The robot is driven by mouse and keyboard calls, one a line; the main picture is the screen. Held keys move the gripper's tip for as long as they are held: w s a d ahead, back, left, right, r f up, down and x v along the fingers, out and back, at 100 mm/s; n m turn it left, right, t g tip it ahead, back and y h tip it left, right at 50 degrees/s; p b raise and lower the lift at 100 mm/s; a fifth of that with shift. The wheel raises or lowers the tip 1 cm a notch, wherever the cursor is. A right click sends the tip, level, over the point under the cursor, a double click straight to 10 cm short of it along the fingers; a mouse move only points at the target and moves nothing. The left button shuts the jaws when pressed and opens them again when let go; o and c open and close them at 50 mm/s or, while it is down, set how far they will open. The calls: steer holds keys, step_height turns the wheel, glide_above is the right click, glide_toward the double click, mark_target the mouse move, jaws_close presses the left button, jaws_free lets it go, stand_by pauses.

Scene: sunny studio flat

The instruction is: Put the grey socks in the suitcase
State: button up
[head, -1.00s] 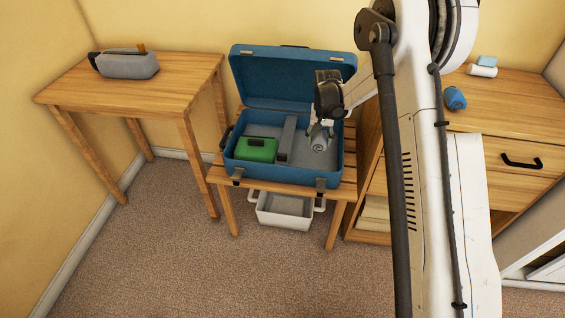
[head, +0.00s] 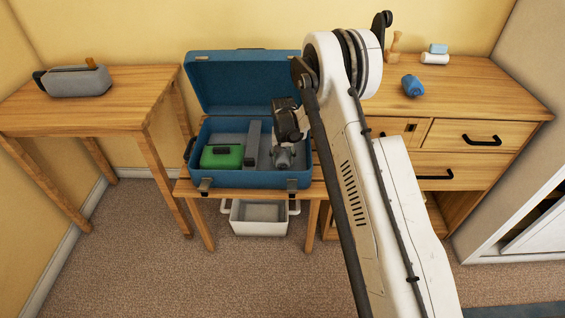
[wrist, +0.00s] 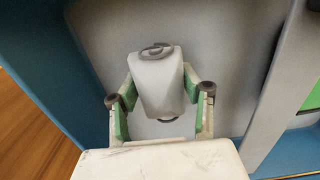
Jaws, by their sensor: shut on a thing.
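The open blue suitcase (head: 240,181) sits on a low wooden stand, its lid leaning back. A grey divider (head: 253,145) splits its inside. My gripper (head: 284,146) is down in the right compartment, shut on the rolled grey socks (head: 283,158). In the wrist view the socks (wrist: 157,80) are between the two green-lined fingers of my gripper (wrist: 160,108), above the grey suitcase floor (wrist: 215,35). The divider is on the right there. I cannot tell whether the socks touch the floor.
A green box (head: 222,156) lies in the left compartment. A side table (head: 120,110) with a grey pouch (head: 78,82) stands left. A dresser (head: 490,95) stands right, bearing a blue roll (head: 412,86). A white bin (head: 259,217) sits below the suitcase.

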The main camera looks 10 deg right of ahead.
steer(key=shift+f, duration=0.6)
steer(key=shift+f, duration=0.1)
steer(key=o, duration=1)
steer(key=shift+c, duration=0.2)
